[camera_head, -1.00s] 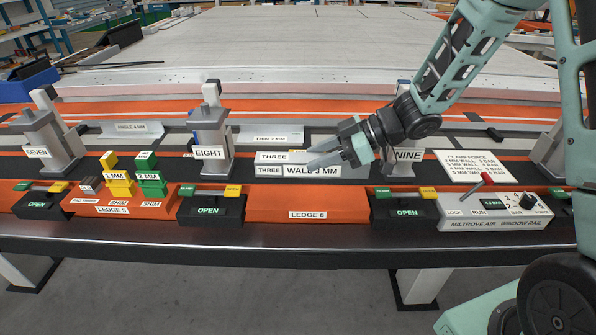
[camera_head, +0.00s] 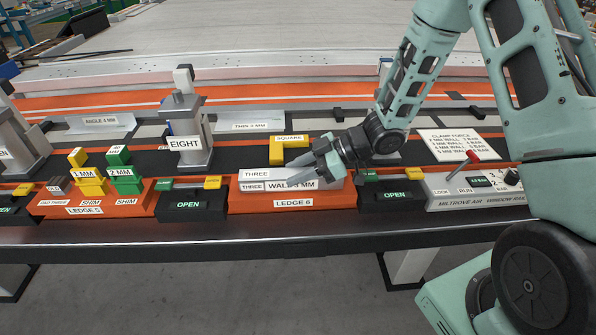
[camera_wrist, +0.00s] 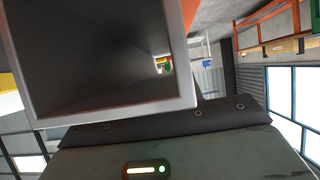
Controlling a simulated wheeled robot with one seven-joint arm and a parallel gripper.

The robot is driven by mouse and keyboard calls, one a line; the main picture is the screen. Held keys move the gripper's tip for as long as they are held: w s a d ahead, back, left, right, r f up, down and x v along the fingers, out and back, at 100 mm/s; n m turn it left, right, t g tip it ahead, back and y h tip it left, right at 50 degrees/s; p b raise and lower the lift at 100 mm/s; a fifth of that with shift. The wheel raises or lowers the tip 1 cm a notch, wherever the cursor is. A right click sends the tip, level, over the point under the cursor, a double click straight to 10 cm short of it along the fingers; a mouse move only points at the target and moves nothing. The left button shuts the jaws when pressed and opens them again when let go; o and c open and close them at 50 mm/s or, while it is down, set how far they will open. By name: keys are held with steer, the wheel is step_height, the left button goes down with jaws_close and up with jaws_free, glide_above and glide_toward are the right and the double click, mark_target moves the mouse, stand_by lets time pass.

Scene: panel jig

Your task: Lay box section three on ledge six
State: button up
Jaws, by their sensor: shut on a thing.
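Box section three (camera_head: 254,174) is a grey tube labelled THREE and WALL 3 MM. In the head view it lies level, lengthwise over the orange ledge six (camera_head: 293,203), which is labelled LEDGE 6. Its lower edge is at the ledge's upper edge; I cannot tell whether it touches. My gripper (camera_head: 316,170) is shut on the section, coming from the upper right and covering part of its top right. In the wrist view the section's open square end (camera_wrist: 110,112) fills the upper left, and its hollow inside shows.
Black OPEN blocks (camera_head: 190,204) and (camera_head: 392,197) flank the ledge. A yellow SQUARE piece (camera_head: 296,155) stands behind it. Post EIGHT (camera_head: 187,125) rises at back left. Ledge five (camera_head: 130,207) holds yellow and green shims. The control box (camera_head: 470,190) with a red lever is at right.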

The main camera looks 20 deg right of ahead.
steer(key=o, duration=1.2)
steer(key=shift+c, duration=0.2)
